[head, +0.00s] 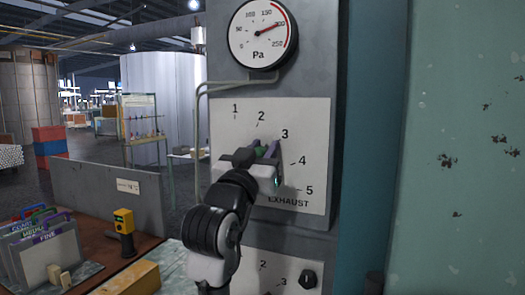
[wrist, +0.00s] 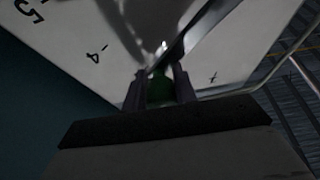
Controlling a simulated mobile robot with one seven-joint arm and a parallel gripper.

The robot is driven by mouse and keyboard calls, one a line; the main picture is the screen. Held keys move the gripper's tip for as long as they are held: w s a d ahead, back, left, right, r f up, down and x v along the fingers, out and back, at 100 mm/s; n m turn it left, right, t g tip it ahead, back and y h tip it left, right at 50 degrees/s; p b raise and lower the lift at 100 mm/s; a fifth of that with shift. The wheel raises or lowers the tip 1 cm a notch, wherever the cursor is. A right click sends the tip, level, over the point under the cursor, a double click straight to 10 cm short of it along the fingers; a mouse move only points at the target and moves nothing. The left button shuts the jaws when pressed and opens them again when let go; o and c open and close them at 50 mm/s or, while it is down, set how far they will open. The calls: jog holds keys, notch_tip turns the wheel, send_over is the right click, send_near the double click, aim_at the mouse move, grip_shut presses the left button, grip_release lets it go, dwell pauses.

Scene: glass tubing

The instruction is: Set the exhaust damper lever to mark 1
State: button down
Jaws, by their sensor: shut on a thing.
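The exhaust plate (head: 312,128) is a pale panel on a grey column, marked 1 to 5 in an arc, with EXHAUST below. My gripper (head: 268,152) is in front of its middle, below mark 2 and left of mark 4. It is shut on the green grip of the damper lever (head: 260,152). In the wrist view the green grip (wrist: 160,88) sits between the two dark fingers. A dark bar runs up and right beyond it. Marks 4 and 5 show at upper left there. My gripper hides the pivot, so the exact mark pointed at is unclear.
A second plate with a dark knob (head: 308,279) is below. A bench with coloured files (head: 45,245) and a yellow-topped device (head: 123,222) stands at left.

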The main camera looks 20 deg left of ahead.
jog(key=shift+a, duration=0.1)
jog(key=a+r+n+y, duration=0.1)
jog(key=n, duration=0.1)
jog(key=a+r+n+y, duration=0.1)
jog(key=a+n, duration=0.1)
jog(key=n, duration=0.1)
jog(key=a+r+n+y, duration=0.1)
jog(key=a+n+y, duration=0.1)
jog(key=shift+a+r+n+g, duration=0.1)
jog(key=shift+a+n+g, duration=0.1)
jog(key=shift+n+g, duration=0.1)
jog(key=shift+w+a+r+n+g+y, duration=0.15)
jog(key=shift+a+n+g+y, duration=0.2)
jog(key=shift+a+n, duration=0.65)
jog(key=shift+s+a+r+n+g+y, duration=0.15)
jog(key=shift+a+n+y, duration=0.3)
jog(key=shift+a+n, duration=0.5)
jog(key=shift+d, duration=0.15)
jog(key=c, duration=1.1)
grip_release()
jog(key=shift+w, duration=0.1)
jog(key=shift+c, duration=0.2)
jog(key=shift+d+f, duration=0.1)
